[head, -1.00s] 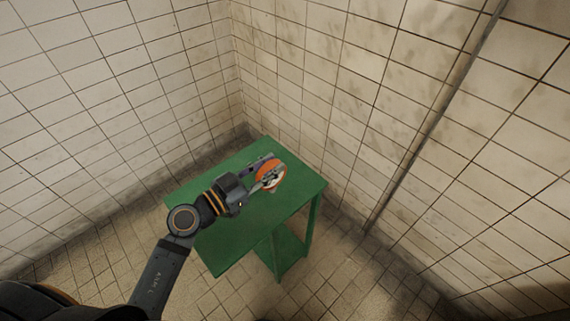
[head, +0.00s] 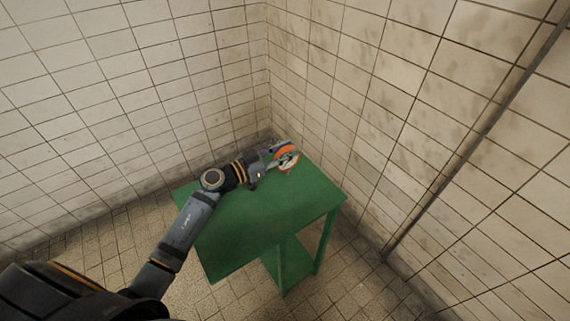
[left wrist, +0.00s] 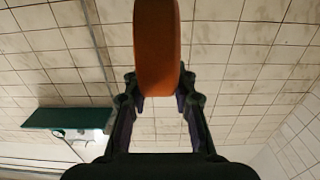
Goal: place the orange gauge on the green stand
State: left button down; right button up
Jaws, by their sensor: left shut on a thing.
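The orange gauge (head: 288,151), round with a pale face, is held at the tip of my left gripper (head: 280,156). In the left wrist view the orange gauge (left wrist: 157,50) stands edge-on between the two fingers of the left gripper (left wrist: 158,95), which are shut on it. The green stand (head: 255,225) is a table with a flat top and a lower shelf. The gauge is over the far corner of its top in the head view. I cannot tell whether it touches the top. My right gripper is not in view.
Tiled walls (head: 350,60) meet in a corner close behind the stand. A vertical pipe (head: 470,145) runs along the right wall. The rest of the stand's top is bare. A green slab (left wrist: 65,118) with something pale below it shows at the left in the left wrist view.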

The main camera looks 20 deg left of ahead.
aim_at(287, 165)
pick_arm(q)
jog(key=shift+w+a+f, duration=0.1)
jog(key=shift+w+f, duration=0.1)
jog(key=shift+f, duration=0.05)
jog(key=f, duration=0.1)
jog(key=f+b, duration=0.1)
jog(key=f, duration=0.1)
jog(key=shift+w+a+f, duration=0.1)
jog(key=shift+w+f, duration=0.15)
jog(key=shift+f, duration=0.05)
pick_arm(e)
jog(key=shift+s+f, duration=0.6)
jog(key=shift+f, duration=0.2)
pick_arm(q)
jog(key=c, duration=1.1)
grip_release()
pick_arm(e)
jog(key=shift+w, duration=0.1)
